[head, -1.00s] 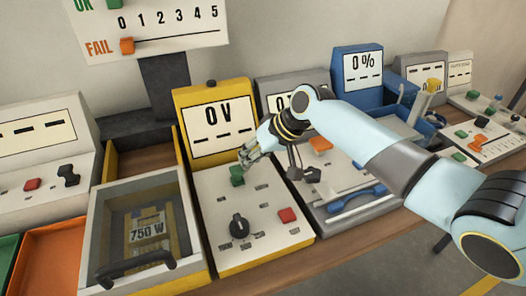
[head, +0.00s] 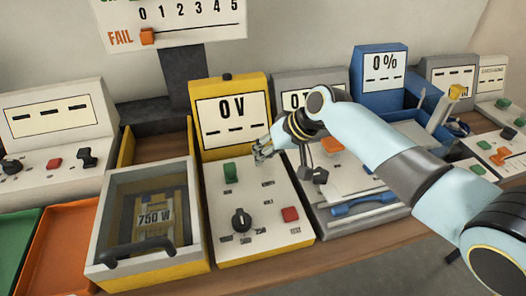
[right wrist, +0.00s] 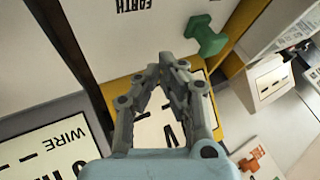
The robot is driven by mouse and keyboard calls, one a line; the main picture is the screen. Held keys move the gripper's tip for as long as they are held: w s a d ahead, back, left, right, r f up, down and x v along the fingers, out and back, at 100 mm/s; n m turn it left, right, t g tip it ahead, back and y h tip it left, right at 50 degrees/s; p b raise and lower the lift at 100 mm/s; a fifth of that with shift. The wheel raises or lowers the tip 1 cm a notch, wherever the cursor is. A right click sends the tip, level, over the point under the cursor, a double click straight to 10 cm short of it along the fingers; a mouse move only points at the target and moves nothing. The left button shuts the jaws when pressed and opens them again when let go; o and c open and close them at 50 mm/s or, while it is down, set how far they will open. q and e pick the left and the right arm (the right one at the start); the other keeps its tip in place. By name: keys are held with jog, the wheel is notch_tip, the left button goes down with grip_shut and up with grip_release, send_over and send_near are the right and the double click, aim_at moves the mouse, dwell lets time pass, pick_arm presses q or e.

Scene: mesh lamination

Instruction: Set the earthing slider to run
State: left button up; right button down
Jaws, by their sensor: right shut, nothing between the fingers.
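The earthing slider's green knob (head: 229,172) stands at the upper left of the white panel on the yellow-framed unit, above a small label too small to read. It also shows in the right wrist view (right wrist: 207,36), to the right of the EARTH lettering (right wrist: 133,5). My right gripper (head: 260,158) is shut and empty, to the right of the knob and apart from it, by the base of the 0 V display (head: 231,117). Its closed fingers show in the right wrist view (right wrist: 168,62). My left gripper is not in view.
The same panel carries a black rotary knob (head: 241,221) and a red button (head: 290,214). A lidded box (head: 112,225) with a black handle stands to its left.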

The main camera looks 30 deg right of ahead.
jog(key=v, duration=0.2)
jog(key=shift+s+d+r, duration=0.15)
jog(key=shift+s+r, duration=0.05)
jog(key=shift+r, duration=0.1)
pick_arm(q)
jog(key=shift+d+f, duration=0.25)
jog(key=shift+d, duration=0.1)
pick_arm(e)
jog(key=v, duration=0.7)
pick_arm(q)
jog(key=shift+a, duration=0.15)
pick_arm(e)
jog(key=shift+r, duration=0.1)
